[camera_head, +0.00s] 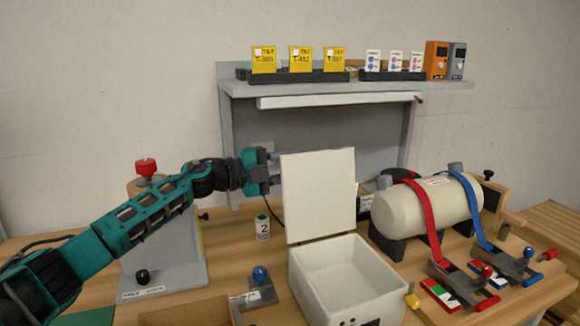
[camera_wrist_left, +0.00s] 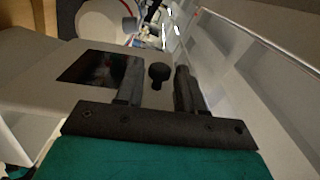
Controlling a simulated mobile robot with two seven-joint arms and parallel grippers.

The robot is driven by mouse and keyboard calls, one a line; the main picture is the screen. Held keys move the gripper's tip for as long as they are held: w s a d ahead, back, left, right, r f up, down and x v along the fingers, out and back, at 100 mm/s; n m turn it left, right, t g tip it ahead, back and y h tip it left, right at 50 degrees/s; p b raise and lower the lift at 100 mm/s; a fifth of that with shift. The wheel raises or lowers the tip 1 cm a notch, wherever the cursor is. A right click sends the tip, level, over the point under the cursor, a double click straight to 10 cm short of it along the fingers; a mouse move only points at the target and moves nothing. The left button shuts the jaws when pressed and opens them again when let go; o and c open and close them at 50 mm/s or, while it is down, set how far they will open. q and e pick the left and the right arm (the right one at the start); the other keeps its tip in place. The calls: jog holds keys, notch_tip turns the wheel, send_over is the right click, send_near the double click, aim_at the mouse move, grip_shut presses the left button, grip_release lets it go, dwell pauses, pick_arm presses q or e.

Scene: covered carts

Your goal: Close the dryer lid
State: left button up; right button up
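The dryer is a white box (camera_head: 345,302) on the table, open at the top. Its flat white lid (camera_head: 318,196) stands nearly upright at the box's rear edge. My left gripper (camera_head: 274,168) is at the left edge of the lid, near its upper part. I cannot tell whether it touches the lid. In the left wrist view, the two dark fingers (camera_wrist_left: 157,92) are apart with nothing held between them. A large pale panel fills the right of that view; I cannot tell whether it is the lid. My right gripper is in neither view.
A white tank (camera_head: 425,208) with red and blue straps stands right of the dryer. A small bottle marked 2 (camera_head: 262,227) stands left of the lid. A grey station with a red knob (camera_head: 146,167) is at left. A shelf (camera_head: 340,88) with yellow cards stands behind.

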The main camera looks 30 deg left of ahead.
pick_arm(q)
grip_shut()
jog(key=shift+s, duration=0.1)
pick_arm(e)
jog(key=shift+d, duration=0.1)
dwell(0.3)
